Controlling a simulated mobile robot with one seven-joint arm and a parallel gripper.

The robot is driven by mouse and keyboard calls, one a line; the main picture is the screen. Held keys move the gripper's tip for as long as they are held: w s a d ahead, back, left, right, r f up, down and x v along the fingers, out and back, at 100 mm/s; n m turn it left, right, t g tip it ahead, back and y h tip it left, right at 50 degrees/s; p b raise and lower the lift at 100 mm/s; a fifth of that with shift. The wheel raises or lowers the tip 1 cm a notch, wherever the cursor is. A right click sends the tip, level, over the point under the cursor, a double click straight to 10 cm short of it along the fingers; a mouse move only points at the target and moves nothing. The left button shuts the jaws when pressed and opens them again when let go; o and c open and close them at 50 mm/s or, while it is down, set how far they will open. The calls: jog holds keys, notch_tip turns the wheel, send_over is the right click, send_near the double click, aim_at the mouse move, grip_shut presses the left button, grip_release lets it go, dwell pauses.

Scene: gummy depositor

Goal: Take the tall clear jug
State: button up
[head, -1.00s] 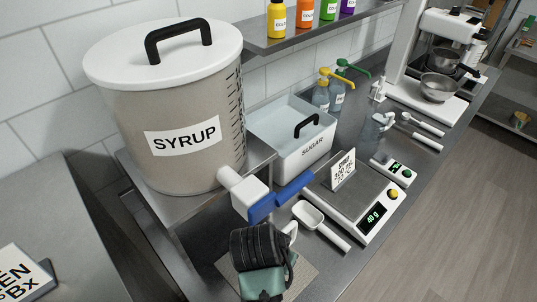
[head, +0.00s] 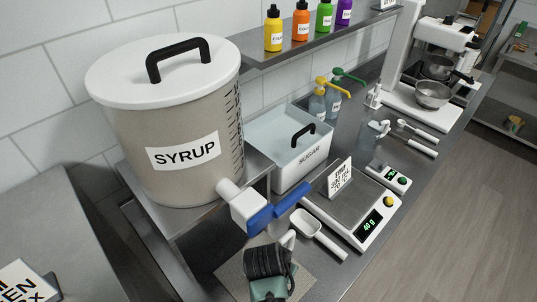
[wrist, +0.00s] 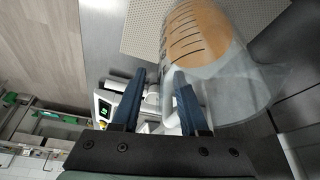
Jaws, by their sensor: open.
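A clear jug with dark graduation marks (wrist: 232,75) fills the upper right of the wrist view. Its pale handle (wrist: 170,100) lies between the two blue fingers of my gripper (wrist: 162,85). My gripper is open, with a finger on either side of the handle; I cannot tell whether either touches it. In the head view my dark wrist (head: 268,262) is at the bottom, below the syrup tank's blue tap handle, and hides most of what is under it, including the jug's body.
The large syrup tank (head: 165,125) stands on a raised steel stand, its blue-handled tap (head: 275,212) close to my wrist. A white scoop (head: 310,228), a scale (head: 365,220) and a sugar bin (head: 285,160) are to the right. The floor at right is clear.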

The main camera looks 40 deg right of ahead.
grip_shut()
jog(key=shift+r, duration=0.1)
dwell(1.2)
